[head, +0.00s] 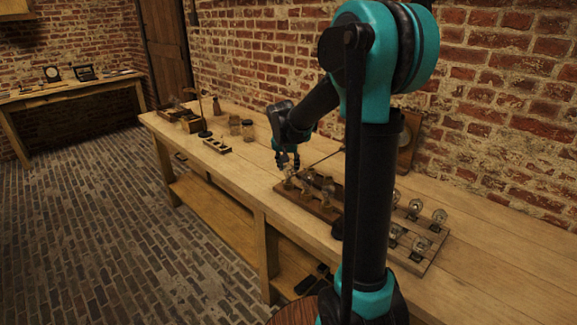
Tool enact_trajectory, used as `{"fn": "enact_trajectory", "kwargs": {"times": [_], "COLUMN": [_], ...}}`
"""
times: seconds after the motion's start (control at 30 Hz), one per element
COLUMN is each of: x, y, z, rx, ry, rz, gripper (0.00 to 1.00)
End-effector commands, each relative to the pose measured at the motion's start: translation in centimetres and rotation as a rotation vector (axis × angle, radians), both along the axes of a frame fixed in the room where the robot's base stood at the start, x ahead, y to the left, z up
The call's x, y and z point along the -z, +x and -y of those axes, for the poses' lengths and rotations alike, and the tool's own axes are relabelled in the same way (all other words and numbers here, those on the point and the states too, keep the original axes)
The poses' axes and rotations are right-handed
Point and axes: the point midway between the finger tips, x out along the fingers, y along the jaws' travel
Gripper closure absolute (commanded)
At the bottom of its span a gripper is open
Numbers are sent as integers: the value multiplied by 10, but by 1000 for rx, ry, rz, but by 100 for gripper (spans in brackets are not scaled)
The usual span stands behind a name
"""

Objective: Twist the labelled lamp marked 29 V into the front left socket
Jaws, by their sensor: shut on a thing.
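My gripper (288,166) points down over the left end of a dark wooden socket board (318,210) on the workbench. It is shut on a small lamp (289,182), which shows just below the fingertips at the board's front left. Whether the lamp sits in the socket or is just above it, I cannot tell. Other small brassy fittings (325,201) stand on the board to the right. No label or 29 V marking can be read at this size. My arm hides part of the board's right side.
A wooden rack (432,239) with several clear bulbs stands right of my arm. A small block with holes (217,145), jars (248,129) and a dark stand (204,120) are at the bench's left. The bench front (225,173) is clear.

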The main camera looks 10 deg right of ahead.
Motion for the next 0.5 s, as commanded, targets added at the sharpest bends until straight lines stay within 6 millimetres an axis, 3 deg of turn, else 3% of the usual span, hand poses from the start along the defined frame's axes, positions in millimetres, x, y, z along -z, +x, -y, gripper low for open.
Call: {"fn": "enact_trajectory", "kwargs": {"times": [0.17,0.5], "x": [1,0], "y": [0,1], "z": [-1,-1], "rx": [64,444], "ry": [0,-1], "rz": [-2,-2], "gripper": [87,87]}}
